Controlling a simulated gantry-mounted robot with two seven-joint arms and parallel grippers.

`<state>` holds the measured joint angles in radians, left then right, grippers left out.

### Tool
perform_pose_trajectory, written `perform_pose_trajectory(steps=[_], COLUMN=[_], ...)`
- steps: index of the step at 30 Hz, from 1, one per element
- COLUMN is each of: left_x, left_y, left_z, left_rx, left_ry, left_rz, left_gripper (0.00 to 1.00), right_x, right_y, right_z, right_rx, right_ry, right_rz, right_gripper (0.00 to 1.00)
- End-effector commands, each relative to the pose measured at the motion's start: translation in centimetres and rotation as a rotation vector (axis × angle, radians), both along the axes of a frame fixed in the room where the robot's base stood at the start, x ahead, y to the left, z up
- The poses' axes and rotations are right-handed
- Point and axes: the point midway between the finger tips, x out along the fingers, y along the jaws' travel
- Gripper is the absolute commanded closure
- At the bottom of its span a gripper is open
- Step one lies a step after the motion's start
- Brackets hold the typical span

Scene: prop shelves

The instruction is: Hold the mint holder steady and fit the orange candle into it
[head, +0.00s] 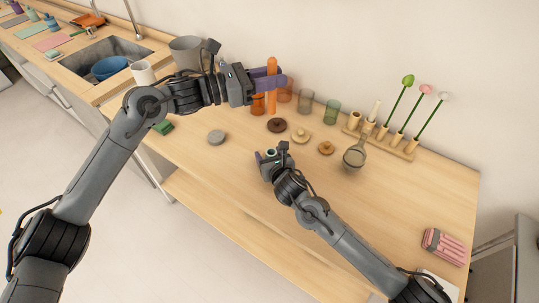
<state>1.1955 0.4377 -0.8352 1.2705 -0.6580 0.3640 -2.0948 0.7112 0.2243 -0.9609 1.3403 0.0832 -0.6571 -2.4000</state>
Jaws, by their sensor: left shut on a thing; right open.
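The orange candle (272,66) stands upright between the purple fingers of my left gripper (271,81), which is shut on it above the back of the table. The candle's lower part shows below the fingers. My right gripper (267,156) is open, low over the middle of the table. A small mint-coloured ring (271,153), which looks like the mint holder, shows between its fingers. Most of the holder is hidden by the gripper, and I cannot tell whether the fingers touch it. The candle is apart from the holder, farther back.
Orange and green glasses (332,112) stand along the back. Brown (277,125) and tan (301,136) round holders and a grey disc (216,138) lie nearby. A rack (402,153) with flowers stands right, a sieve-like object (354,157) before it. The front table is fairly clear.

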Motion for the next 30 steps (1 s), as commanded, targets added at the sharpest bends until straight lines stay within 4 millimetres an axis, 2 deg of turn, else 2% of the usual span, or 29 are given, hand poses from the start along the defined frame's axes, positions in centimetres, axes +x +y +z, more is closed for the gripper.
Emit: perform_pose_trajectory(steps=[4, 15, 16, 20, 30], left_x=[0.0, 0.0, 0.0, 0.0, 0.1], left_y=[0.0, 0.0, 0.0, 0.0, 0.0], left_z=[0.0, 0.0, 0.0, -0.7, -7.8], left_rx=[0.0, 0.0, 0.0, 0.0, 0.001], left_ry=[0.0, 0.0, 0.0, 0.002, 0.004], left_rz=[0.0, 0.0, 0.0, 0.0, 0.0], left_gripper=[1.0, 1.0, 1.0, 1.0, 1.0], right_x=[0.0, 0.0, 0.0, 0.0, 0.0], right_y=[0.0, 0.0, 0.0, 0.0, 0.0], right_z=[0.0, 0.0, 0.0, 0.0, 0.0], right_rx=[0.0, 0.0, 0.0, 0.0, 0.0], right_ry=[0.0, 0.0, 0.0, 0.0, 0.0], right_rz=[0.0, 0.0, 0.0, 0.0, 0.0], right_gripper=[0.36, 0.93, 0.96, 0.96, 0.96])
